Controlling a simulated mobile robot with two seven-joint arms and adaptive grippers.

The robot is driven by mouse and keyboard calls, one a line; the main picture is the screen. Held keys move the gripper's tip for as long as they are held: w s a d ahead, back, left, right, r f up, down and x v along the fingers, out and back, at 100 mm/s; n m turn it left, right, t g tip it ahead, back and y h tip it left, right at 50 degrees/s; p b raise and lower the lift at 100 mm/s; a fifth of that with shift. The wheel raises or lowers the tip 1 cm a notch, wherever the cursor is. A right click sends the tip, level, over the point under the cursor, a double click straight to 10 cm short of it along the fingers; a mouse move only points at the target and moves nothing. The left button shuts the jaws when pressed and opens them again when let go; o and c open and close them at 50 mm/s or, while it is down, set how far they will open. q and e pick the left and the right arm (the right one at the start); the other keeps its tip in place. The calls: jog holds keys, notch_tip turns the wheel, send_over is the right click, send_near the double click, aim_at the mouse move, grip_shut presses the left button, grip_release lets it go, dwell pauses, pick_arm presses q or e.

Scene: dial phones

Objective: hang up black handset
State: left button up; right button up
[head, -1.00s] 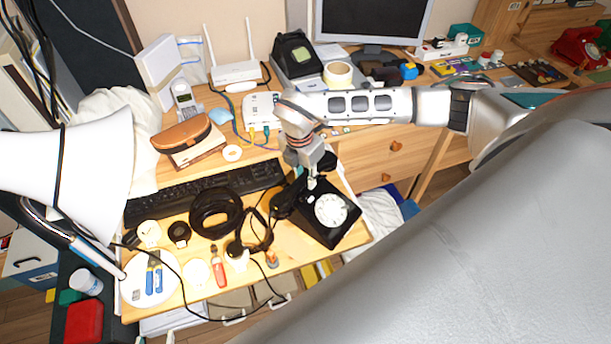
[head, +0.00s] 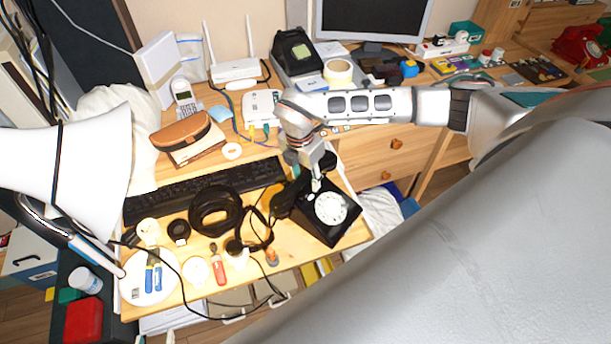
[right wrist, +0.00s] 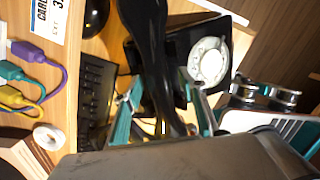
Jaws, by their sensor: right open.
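The black dial phone (head: 341,229) with its white dial stands at the front right of the desk; it also shows in the right wrist view (right wrist: 208,62). The black handset (head: 284,203) lies along the phone's left side in the head view; I cannot tell whether it is seated in the cradle. My right gripper (head: 315,185) is above the phone's upper left edge. In the right wrist view the handset (right wrist: 150,60) runs between the parted fingers of the right gripper (right wrist: 164,108), which is open. Part of the handset is hidden behind the wrist. My left gripper is not in view.
A black keyboard (head: 165,201), a black coil (head: 215,210) and looped cords lie left of the phone. A red-handled tool (head: 221,273) and small parts lie in front. A white router (head: 236,71) and a tape roll (head: 338,72) stand behind. The desk's right edge is close to the phone.

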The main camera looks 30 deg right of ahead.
notch_tip(320, 180, up, 12)
jog(key=a, duration=0.1)
jog(key=shift+s+a, duration=0.15)
jog(key=shift+a, duration=0.05)
jog(key=shift+s+f, duration=0.1)
dwell(0.6)
